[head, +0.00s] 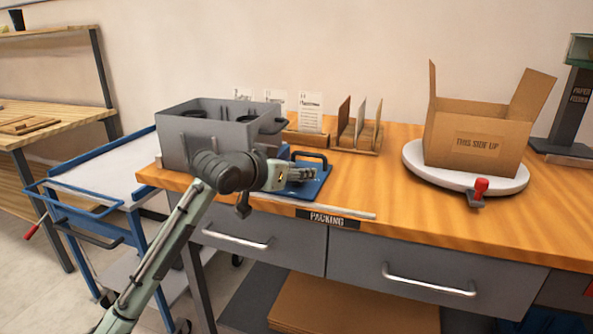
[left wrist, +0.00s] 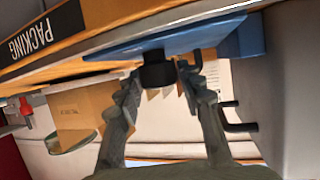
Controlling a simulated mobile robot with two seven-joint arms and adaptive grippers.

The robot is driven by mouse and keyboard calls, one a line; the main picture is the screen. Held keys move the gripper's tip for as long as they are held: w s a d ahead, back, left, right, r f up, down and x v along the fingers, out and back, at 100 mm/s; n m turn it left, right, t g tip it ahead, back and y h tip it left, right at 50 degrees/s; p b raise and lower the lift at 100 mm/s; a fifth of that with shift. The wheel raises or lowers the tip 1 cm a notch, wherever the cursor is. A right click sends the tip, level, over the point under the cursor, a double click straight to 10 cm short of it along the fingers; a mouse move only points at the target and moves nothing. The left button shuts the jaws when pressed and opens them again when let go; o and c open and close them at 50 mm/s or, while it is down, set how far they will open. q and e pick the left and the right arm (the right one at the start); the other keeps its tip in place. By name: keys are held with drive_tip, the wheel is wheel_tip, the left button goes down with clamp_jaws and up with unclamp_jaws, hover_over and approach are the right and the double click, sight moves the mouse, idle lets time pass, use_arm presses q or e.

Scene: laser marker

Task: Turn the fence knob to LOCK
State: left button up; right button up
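The fence knob shows in the left wrist view as a dark round knob (left wrist: 158,72) on a blue plate (left wrist: 190,42). In the head view the blue plate (head: 318,186) lies on the bench with a black handle at its back; my gripper hides the knob there. My left gripper (head: 300,178) is low over the plate. In the left wrist view its fingers (left wrist: 160,78) stand either side of the knob, partly closed, with a narrow gap showing at the left; firm contact is not visible. No LOCK mark is legible. My right gripper is not in view.
A grey bin (head: 185,140) stands close behind my left wrist. Card racks (head: 350,148) are behind the plate. A cardboard box (head: 475,145) sits on a white turntable (head: 425,171) with a red-handled clamp (head: 480,188). The bench between plate and turntable is clear. A blue cart (head: 95,190) stands left.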

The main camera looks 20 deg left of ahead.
use_arm(q)
drive_tip(key=c, duration=0.7)
